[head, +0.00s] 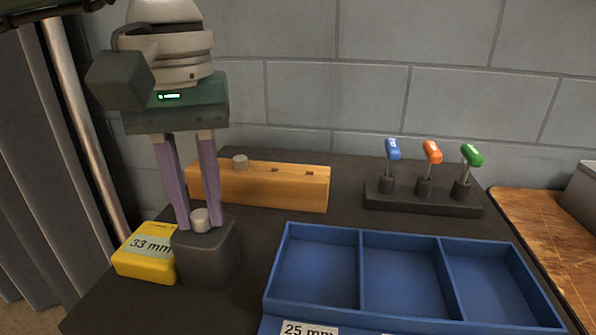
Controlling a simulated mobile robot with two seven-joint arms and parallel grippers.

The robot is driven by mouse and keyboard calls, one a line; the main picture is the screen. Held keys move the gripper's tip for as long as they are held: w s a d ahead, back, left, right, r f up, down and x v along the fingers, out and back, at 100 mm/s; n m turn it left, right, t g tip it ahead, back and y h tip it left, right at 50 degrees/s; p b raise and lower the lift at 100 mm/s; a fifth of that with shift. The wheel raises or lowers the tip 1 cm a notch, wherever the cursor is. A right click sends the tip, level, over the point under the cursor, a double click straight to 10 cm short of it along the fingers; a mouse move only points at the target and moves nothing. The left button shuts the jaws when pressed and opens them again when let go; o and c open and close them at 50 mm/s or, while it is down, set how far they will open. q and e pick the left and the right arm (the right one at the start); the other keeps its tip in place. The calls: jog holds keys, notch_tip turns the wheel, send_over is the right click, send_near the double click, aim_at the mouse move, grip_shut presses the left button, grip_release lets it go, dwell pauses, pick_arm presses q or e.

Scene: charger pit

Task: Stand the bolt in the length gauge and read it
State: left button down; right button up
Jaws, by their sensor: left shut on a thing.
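The length gauge is a dark grey block (208,258) with a yellow readout box (146,268) at its left; the readout shows 33 mm. A bolt (200,214) stands upright in the top of the block. Only its grey head shows; its shank is hidden. My left gripper (200,224) points straight down over the gauge, its two purple fingers on either side of the bolt's head, shut on it. My right gripper is not in view.
A wooden block (290,191) behind holds another grey bolt head (240,161) and has dark holes. A blue tray (360,265) with three empty compartments lies in front right, one labelled 25 mm. A dark rack (424,200) holds blue, orange and green handled tools.

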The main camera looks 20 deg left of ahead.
aim_at(201, 215)
pick_arm(q)
jog(key=c, duration=0.6)
grip_release()
jog(key=shift+c, duration=0.2)
notch_tip(201, 215, up, 10)
jog(key=p, duration=0.1)
jog(key=shift+d+f, duration=0.1)
dwell(0.6)
